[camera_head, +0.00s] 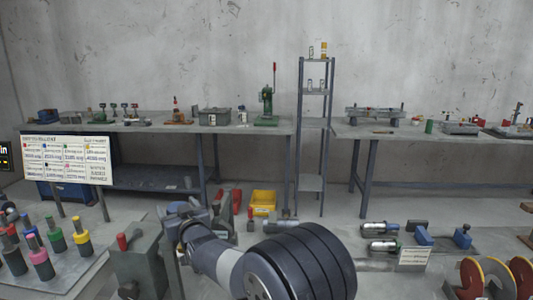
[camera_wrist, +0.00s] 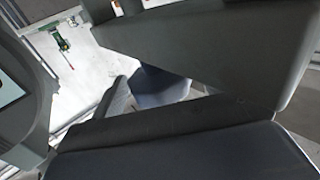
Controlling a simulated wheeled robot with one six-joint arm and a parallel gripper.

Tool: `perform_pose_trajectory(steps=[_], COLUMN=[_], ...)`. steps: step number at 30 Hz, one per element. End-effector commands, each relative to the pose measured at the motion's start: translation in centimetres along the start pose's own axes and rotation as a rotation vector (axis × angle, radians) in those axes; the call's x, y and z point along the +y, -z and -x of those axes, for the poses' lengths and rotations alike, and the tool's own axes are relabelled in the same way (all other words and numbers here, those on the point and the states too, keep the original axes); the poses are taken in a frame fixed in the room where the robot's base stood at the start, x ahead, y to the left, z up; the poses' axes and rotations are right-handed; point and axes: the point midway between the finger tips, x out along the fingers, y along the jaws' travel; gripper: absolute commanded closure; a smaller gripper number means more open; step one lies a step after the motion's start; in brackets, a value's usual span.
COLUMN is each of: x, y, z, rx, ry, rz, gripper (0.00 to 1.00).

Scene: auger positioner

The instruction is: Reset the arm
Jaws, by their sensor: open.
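My arm (camera_head: 215,258) is folded low in front of my body in the head view, its large dark ribbed joint nearest the camera. I cannot make out the gripper's fingertips there. In the wrist view, two broad dark slabs fill most of the picture with a wedge-shaped gap between them. They look like the jaws of my gripper (camera_wrist: 160,88), open, with nothing visible held. A dark rounded part shows through the gap, probably my own arm.
A white label board (camera_head: 68,160) and coloured-top cylinders (camera_head: 40,258) stand at left. A grey block with a red knob (camera_head: 140,262) is close beside my arm. A green press (camera_head: 266,108) stands on the back bench. A yellow bin (camera_head: 262,201) sits beyond the arm; metal cylinders (camera_head: 381,229) lie right.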

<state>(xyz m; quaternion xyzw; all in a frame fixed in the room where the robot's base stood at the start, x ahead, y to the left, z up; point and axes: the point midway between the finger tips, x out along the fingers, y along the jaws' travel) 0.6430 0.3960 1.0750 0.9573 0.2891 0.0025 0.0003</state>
Motion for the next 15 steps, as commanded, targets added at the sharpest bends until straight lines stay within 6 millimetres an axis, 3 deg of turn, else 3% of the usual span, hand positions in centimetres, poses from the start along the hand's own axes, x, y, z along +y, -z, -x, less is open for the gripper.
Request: perform_pose_trajectory(steps=[15], x=[0.03], y=[0.27], z=[0.05], rx=[-0.007], ry=[0.113], rz=[0.0], gripper=[0.25])
